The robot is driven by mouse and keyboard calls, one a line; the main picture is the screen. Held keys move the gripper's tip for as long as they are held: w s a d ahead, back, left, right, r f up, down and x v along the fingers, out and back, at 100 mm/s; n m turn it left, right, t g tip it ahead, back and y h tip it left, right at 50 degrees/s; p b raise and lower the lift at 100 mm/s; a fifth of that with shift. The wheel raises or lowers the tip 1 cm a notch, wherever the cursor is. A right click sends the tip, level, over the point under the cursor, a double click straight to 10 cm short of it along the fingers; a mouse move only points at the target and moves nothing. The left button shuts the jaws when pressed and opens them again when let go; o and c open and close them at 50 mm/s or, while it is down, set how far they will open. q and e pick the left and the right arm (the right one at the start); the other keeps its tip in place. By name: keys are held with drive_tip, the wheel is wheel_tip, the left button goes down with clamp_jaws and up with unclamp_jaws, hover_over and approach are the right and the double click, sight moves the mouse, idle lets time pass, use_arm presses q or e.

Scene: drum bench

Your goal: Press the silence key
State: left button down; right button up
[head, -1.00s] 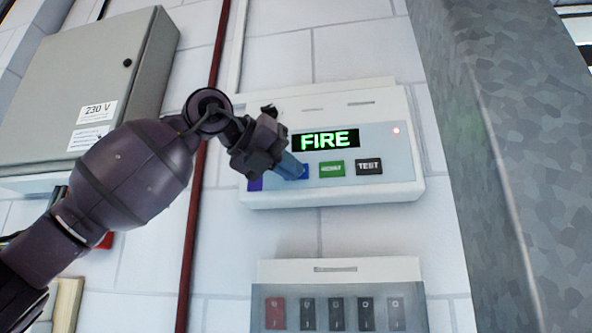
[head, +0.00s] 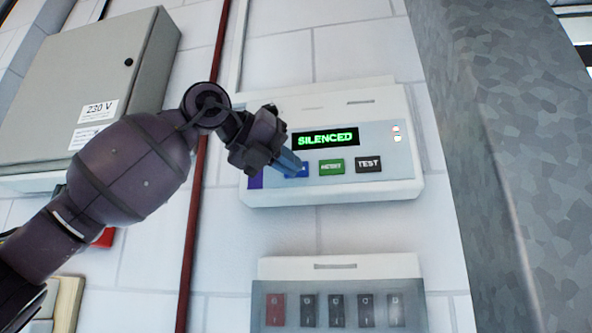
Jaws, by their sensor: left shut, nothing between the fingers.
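The alarm panel (head: 386,165) is a white box on the wall with a pale blue face. Its display (head: 326,139) reads "SILENCED" in green letters. A blue key (head: 300,172) sits at the left of the key row, partly hidden behind my fingers. To its right are a green key (head: 331,167) and a black TEST key (head: 369,164). My left gripper (head: 293,165) is shut and empty, its fingertips at the blue key; whether they touch it I cannot tell. My right gripper is not in view.
A switch box (head: 338,268) with a red and several dark switches hangs below the panel. A grey 230 V cabinet (head: 95,75) is at upper left. A dark red pipe (head: 203,190) runs down behind my arm. A grey metal column (head: 490,130) stands at right.

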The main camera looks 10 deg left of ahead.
use_arm(q)
drive_tip(key=s+b, duration=0.3)
drive_tip(key=s, duration=0.3)
idle(0.6)
idle(0.5)
